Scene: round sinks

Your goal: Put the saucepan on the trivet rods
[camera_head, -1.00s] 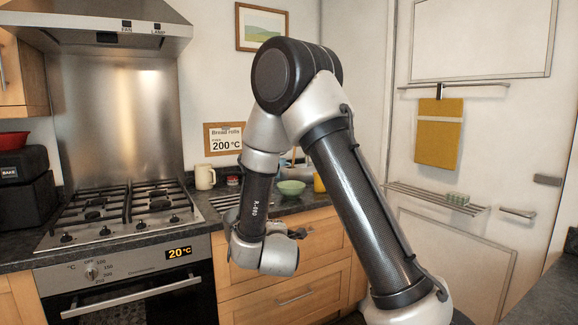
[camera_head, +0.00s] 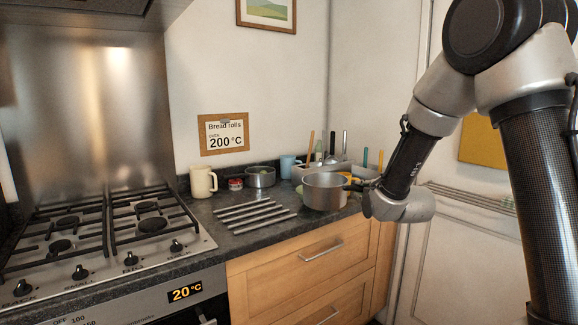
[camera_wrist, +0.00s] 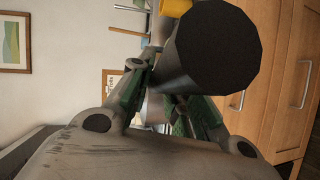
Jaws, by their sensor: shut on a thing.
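The saucepan (camera_head: 325,194) is a grey metal pan, upright at the right part of the counter in the head view. My gripper (camera_head: 362,187) is at its right side, shut on its handle. In the wrist view the dark round handle end (camera_wrist: 218,45) fills the upper middle, with my gripper's fingers (camera_wrist: 162,88) around the handle. The pan body is mostly hidden there. The trivet rods (camera_head: 252,215), several parallel metal bars, lie bare on the counter left of the pan. I cannot tell whether the pan touches the counter.
A cream mug (camera_head: 203,182), a small red tin (camera_head: 235,184) and a small grey pot (camera_head: 261,177) stand behind the rods. A blue cup (camera_head: 288,167) stands further back. The gas hob (camera_head: 100,235) is left of the rods. Wooden drawers (camera_head: 305,262) are below the counter edge.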

